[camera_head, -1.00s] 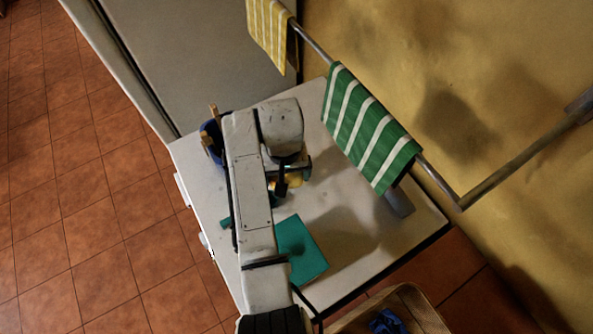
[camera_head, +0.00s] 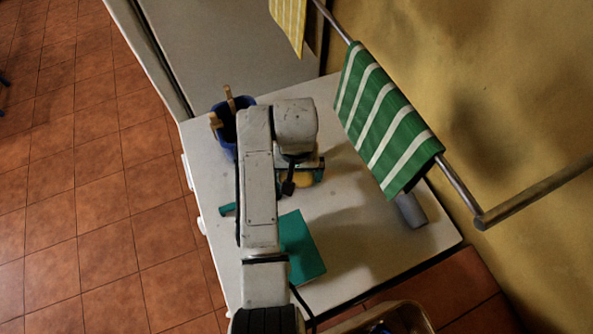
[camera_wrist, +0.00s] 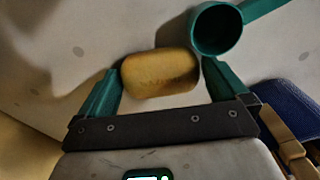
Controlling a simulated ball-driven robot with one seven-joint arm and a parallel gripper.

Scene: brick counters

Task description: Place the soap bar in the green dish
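The yellow soap bar (camera_wrist: 160,73) lies between the two teal fingers of my gripper (camera_wrist: 161,68) in the wrist view. The fingers stand wide, one at each end of the bar, with a narrow gap that looks open. In the head view the soap (camera_head: 303,180) shows partly beneath my wrist, above the white counter. A flat teal-green square (camera_head: 305,250) lies on the counter, partly behind my arm; I cannot tell whether it is the green dish. A round teal cup with a handle (camera_wrist: 216,30) sits close to the soap and the right finger.
A dark blue container (camera_head: 228,136) with wooden-handled things stands at the counter's far left corner. A green striped towel (camera_head: 390,120) hangs on a rail at right, with a grey cylinder (camera_head: 410,211) below it. The white counter (camera_head: 365,245) is clear at front right.

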